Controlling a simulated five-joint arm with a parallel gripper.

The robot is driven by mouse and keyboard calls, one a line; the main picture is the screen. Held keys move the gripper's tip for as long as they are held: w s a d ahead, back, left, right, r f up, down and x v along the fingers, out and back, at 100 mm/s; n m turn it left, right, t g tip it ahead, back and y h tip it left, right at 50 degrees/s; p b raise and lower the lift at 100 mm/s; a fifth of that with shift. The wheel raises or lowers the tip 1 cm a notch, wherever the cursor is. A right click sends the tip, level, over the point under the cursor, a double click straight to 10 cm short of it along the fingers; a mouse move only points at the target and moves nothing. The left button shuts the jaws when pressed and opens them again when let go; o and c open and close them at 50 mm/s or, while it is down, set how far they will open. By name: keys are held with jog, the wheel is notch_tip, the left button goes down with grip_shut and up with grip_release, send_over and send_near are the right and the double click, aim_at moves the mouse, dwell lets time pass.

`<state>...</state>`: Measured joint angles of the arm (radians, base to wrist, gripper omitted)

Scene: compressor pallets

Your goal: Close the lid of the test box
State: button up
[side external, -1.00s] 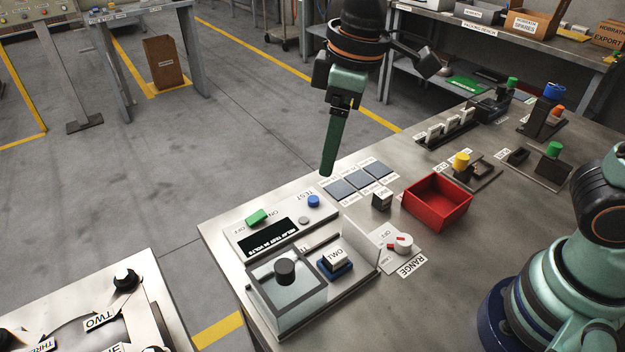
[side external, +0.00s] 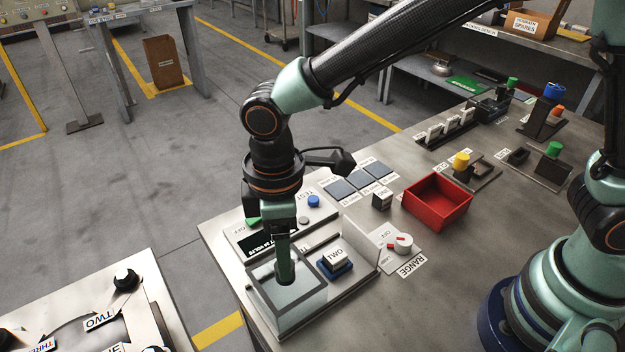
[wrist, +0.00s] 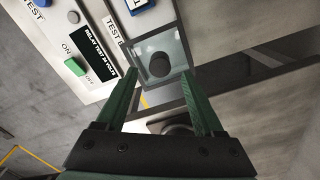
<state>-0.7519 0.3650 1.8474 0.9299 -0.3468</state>
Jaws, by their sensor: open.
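The test box (side external: 330,296) is a low tray at the front left of the bench. Its clear lid (side external: 300,303) covers the left part, leaving the white relay marked TWO (side external: 336,257) uncovered on its blue base to the right. In the wrist view the knob (wrist: 159,64) lies on the lid between my two spread green fingers. The fingers are open; I cannot tell whether they touch the knob.
Behind the box is the test panel with a green switch (wrist: 75,66) and a blue button (side external: 313,201). The range dial (side external: 402,243) and an open red bin (side external: 437,203) stand to the right. A clear upright pane (side external: 361,238) borders the box.

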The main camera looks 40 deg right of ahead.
jog(key=shift+f, duration=1.75)
grip_shut()
